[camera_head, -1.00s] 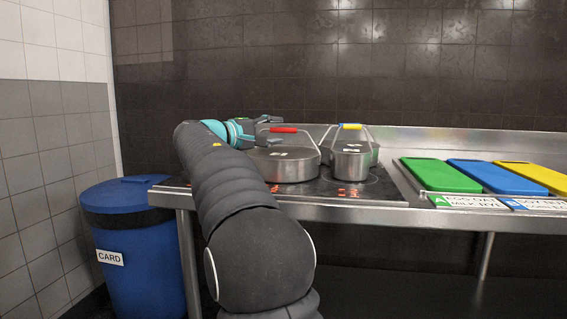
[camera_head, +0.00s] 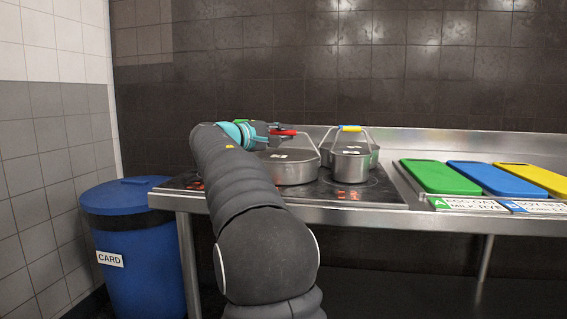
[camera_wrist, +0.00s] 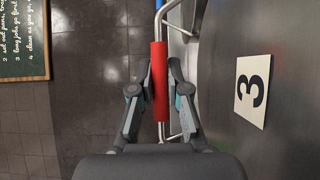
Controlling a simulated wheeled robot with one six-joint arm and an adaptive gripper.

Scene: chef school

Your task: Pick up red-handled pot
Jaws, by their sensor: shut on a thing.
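The red-handled pot (camera_head: 290,171) is a grey metal pot with a lid and a raised wire handle, standing on the black hob. Its red grip (camera_head: 283,132) also shows in the wrist view (camera_wrist: 160,82), running upright between my fingers. My gripper (camera_head: 277,131) is shut on this red grip, with one finger on each side of it (camera_wrist: 161,88). The pot's lid carries a label with a 3 (camera_wrist: 253,91). My arm hides the left part of the pot in the head view.
A yellow-handled pot (camera_head: 350,163) stands just right of the red-handled pot. Green (camera_head: 440,176), blue (camera_head: 495,178) and yellow (camera_head: 535,176) boards lie farther right on the steel counter. A tiled wall is close behind. A blue bin (camera_head: 135,240) stands at the left.

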